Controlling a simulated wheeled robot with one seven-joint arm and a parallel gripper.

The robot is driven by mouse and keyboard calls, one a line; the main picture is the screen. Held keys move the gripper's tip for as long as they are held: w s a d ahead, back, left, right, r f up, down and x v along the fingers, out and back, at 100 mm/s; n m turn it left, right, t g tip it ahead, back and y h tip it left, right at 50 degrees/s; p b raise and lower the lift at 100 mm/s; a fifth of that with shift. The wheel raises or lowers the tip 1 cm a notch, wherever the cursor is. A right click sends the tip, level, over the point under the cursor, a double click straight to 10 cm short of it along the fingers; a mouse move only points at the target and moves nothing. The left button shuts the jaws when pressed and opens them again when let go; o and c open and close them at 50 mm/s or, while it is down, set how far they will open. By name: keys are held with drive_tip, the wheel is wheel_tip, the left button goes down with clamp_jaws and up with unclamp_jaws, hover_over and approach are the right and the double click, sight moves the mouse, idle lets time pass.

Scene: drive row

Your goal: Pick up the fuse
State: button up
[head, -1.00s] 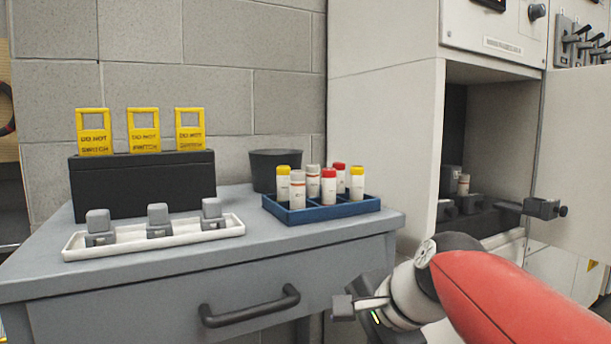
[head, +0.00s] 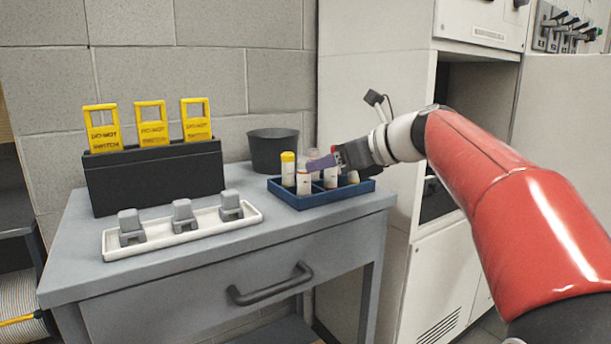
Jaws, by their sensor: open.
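Several fuses stand upright in a blue divided tray (head: 328,199) on the grey cabinet top. A yellow-capped fuse (head: 288,170) stands clear at the left of the tray. A white fuse (head: 304,182) stands in front, beside it. My gripper (head: 322,163) reaches in from the right, over the tray, with a purple finger among the fuse tops. It is open. The gripper hides the caps of the fuses on the right side, and I cannot tell whether it touches any of them.
A black bin (head: 273,152) stands behind the tray. To the left are a white tray (head: 185,229) with several grey clips and a black box (head: 155,178) holding yellow "do not switch" tags. An electrical cabinet (head: 372,85) stands close on the right.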

sight(304, 168)
drive_tip(key=x, duration=0.7)
drive_tip(key=shift+d+f, duration=0.1)
drive_tip(key=c, duration=1.1)
